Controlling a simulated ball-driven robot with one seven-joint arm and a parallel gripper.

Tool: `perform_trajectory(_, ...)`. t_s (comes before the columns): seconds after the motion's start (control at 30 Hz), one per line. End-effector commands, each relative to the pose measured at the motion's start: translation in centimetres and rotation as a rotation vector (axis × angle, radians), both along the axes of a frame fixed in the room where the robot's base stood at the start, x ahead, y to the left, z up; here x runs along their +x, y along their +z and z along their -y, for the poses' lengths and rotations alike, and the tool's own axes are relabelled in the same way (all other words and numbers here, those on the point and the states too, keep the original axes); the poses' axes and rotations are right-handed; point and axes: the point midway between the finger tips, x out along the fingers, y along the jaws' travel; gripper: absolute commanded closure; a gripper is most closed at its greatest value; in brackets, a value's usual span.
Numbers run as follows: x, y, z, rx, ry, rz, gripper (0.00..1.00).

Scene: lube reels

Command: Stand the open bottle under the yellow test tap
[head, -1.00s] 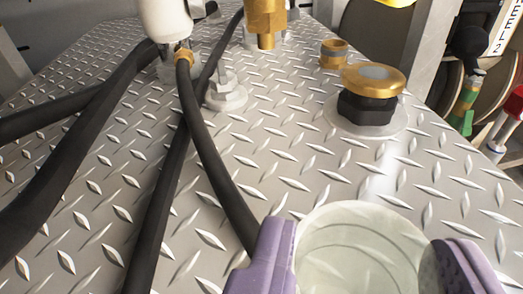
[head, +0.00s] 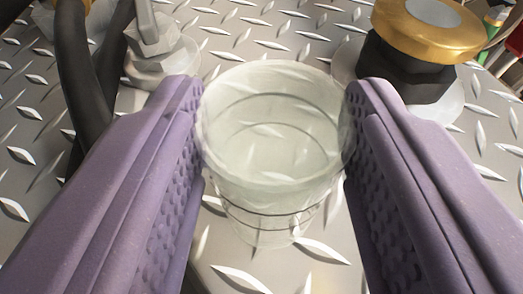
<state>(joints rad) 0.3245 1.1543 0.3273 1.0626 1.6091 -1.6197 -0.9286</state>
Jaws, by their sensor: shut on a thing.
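The open bottle (head: 275,150) is a clear, round vessel with a wide open mouth, in the middle of the head view. The plate pattern shows through it, and dark ring lines run around its lower part. My gripper (head: 277,92) has two purple fingers with dimpled pads, shut on the bottle from left and right. The bottle looks roughly upright above the diamond plate. I cannot tell whether its base touches the plate. No yellow test tap is identifiable in the current view.
A brass-topped fitting with a black hex body (head: 425,40) stands on the plate at upper right, close to the right finger. A pale bolt fitting (head: 160,55) and black hoses (head: 85,70) are at upper left. The diamond plate (head: 280,30) is bare beyond the bottle.

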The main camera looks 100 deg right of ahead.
Motion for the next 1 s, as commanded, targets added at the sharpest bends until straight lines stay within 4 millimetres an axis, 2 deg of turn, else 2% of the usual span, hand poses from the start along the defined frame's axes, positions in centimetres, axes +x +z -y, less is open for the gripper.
perform_trajectory(0.37, 0.0, -0.3, 0.0, -0.001, 0.000, 0.001, 1.00)
perform_trajectory(0.4, 0.0, -0.3, 0.0, 0.000, -0.001, 0.002, 0.45)
perform_trajectory(0.5, 0.0, -0.3, 0.0, 0.000, -0.001, 0.002, 0.27)
perform_trajectory(0.83, 0.0, 0.1, 0.0, -0.001, -0.001, 0.004, 0.27)
perform_trajectory(1.0, 0.8, 1.3, -2.7, -0.001, 0.002, 0.003, 0.27)
